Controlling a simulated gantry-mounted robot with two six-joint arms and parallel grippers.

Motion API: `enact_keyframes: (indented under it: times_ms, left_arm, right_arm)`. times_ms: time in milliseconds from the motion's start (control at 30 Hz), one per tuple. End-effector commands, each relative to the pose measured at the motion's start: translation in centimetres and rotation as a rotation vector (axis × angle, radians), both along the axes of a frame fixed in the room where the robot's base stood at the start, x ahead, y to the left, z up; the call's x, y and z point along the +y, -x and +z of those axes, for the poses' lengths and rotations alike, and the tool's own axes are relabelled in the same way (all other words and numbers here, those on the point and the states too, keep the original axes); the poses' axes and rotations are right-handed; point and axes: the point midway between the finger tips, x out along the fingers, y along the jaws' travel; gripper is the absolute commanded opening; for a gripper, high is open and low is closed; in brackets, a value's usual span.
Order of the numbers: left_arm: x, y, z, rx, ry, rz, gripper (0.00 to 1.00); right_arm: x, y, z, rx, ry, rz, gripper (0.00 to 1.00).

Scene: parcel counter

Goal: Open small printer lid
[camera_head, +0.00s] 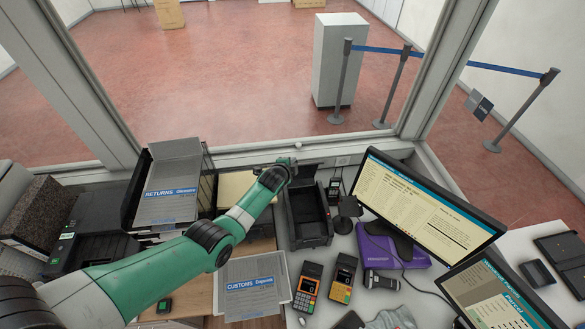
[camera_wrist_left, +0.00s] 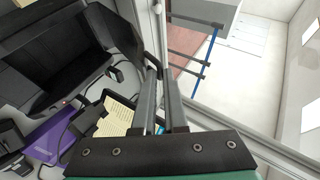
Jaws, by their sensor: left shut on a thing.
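The small printer (camera_head: 308,216) is a black box on the counter under the window. Its top stands open, showing a dark hollow inside. Its dark lid (camera_head: 305,174) is raised at the back, on the window side. My left gripper (camera_head: 291,163) is at the upper left edge of this lid and is shut on it. In the left wrist view the lid (camera_wrist_left: 112,35) stands up from the printer body (camera_wrist_left: 50,70), and my left gripper's fingers (camera_wrist_left: 154,62) are at its edge. The exact contact is small and dark. My right gripper is not in view.
The window frame (camera_head: 240,155) is close behind the gripper. A monitor (camera_head: 425,205) and a purple box (camera_head: 395,246) stand to the right. Card terminals (camera_head: 308,285) and a customs pad (camera_head: 251,286) lie in front.

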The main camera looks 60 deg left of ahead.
Motion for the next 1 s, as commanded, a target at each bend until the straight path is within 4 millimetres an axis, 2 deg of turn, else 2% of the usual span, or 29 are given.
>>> enact_keyframes:
  times_ms: [433, 467, 600, 867, 1000]
  left_arm:
    - [0.22, -0.2, 0.3, -0.004, -0.002, -0.001, 0.0]
    - [0.23, -0.21, 0.31, -0.004, -0.002, -0.001, 0.15]
    - [0.21, -0.18, 0.25, -0.002, -0.002, 0.0, 0.4]
    - [0.19, -0.12, 0.19, -0.001, -0.001, 0.0, 0.4]
    - [-0.1, 0.23, 0.64, -0.001, -0.001, 0.0, 0.4]
  right_arm:
    - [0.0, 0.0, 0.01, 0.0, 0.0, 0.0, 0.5]
    - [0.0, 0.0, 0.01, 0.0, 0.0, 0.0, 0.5]
    - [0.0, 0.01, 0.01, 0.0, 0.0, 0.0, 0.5]
    - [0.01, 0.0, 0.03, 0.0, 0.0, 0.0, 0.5]
    - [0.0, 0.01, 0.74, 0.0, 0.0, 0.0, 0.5]
